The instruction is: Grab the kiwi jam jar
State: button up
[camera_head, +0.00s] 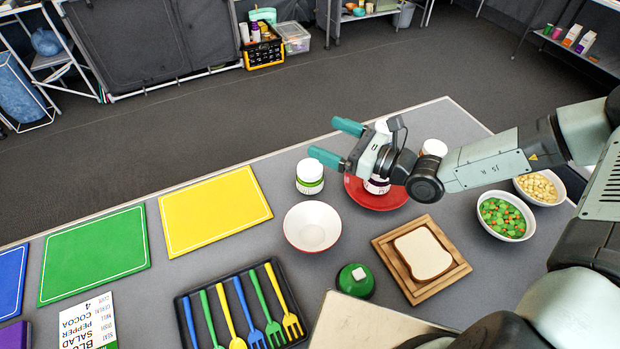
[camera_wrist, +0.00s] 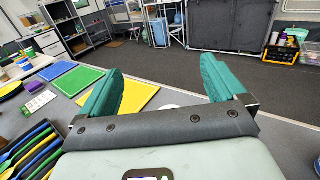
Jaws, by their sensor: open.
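A jar with a white lid and a green label (camera_head: 310,177), which looks like the kiwi jam jar, stands upright on the grey table left of the red plate. My gripper (camera_head: 337,142) is open and empty, with its teal fingers spread and pointing left. In the head view its fingertips appear just above and to the right of this jar, apart from it. In the wrist view my open gripper (camera_wrist: 160,75) has no object held between its fingers. A small white edge shows just behind the gripper's bar there; I cannot tell what it is.
A purple-labelled jar (camera_head: 377,186) stands on the red plate (camera_head: 398,196), partly hidden by my gripper. Another jar (camera_head: 434,148) is behind my arm. A white bowl (camera_head: 312,227) stands in front of the green-labelled jar. A yellow board (camera_head: 214,210) lies to the left.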

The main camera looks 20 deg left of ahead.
send_near(304, 165)
jog(key=a, duration=0.2)
jog(key=shift+w+a+f, duration=0.15)
jog(key=shift+w+a, duration=0.15)
jog(key=shift+a+f, duration=0.15)
jog(key=shift+a, duration=0.15)
jog(key=shift+w+a, duration=0.25)
jog(key=shift+a, duration=0.85)
jog(key=shift+w+a, duration=0.2)
jog(key=shift+a, duration=0.95)
jog(key=shift+w+a, duration=0.25)
jog(key=shift+a, duration=0.85)
jog(key=c, duration=1.3)
